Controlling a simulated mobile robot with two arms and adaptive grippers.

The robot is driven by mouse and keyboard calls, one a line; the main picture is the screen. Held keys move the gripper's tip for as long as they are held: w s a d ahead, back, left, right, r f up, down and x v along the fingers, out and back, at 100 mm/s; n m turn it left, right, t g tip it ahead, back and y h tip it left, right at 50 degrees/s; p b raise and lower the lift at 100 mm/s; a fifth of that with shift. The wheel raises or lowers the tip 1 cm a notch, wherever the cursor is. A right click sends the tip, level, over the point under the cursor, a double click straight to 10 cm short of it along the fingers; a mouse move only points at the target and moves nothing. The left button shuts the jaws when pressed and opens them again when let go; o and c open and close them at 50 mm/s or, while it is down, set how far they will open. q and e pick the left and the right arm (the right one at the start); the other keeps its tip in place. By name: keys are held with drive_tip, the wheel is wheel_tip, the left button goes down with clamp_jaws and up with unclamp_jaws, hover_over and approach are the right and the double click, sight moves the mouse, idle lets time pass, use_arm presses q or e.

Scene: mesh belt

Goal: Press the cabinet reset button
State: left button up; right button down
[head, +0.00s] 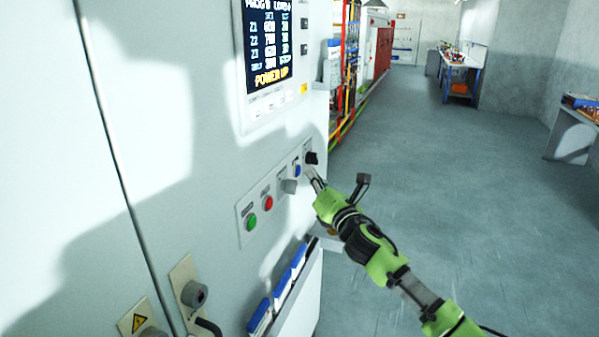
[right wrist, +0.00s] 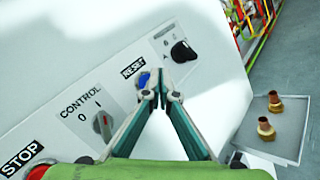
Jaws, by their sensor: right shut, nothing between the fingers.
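The reset button is a blue button (right wrist: 144,80) under the "RESET" label in the right wrist view. It also shows in the head view (head: 297,170) on the white cabinet's (head: 175,120) control strip. My right gripper (head: 309,172) is shut and empty, its fingertips at the blue button. In the right wrist view the closed fingertips (right wrist: 160,90) partly cover the button's right side. I cannot tell whether they touch it. My left gripper is not in view.
A "CONTROL" selector knob (right wrist: 102,122), a red stop button (head: 268,202), a green button (head: 251,222) and a black knob (head: 311,158) sit beside it. A grey tray (right wrist: 290,112) with brass fittings (right wrist: 265,127) juts out below right.

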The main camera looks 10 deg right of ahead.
drive_tip(key=shift+w+a, duration=0.2)
drive_tip(key=shift+a, duration=0.15)
drive_tip(key=shift+w+a, duration=0.25)
drive_tip(key=shift+a, duration=0.15)
idle(0.8)
drive_tip(key=shift+s+d, duration=0.5)
drive_tip(key=shift+d, duration=0.2)
drive_tip(key=s+d, duration=0.1)
drive_tip(key=s+d+p, duration=0.1)
drive_tip(key=d, duration=0.2)
drive_tip(key=shift+s+d, duration=0.1)
drive_tip(key=shift+s, duration=0.3)
idle(0.5)
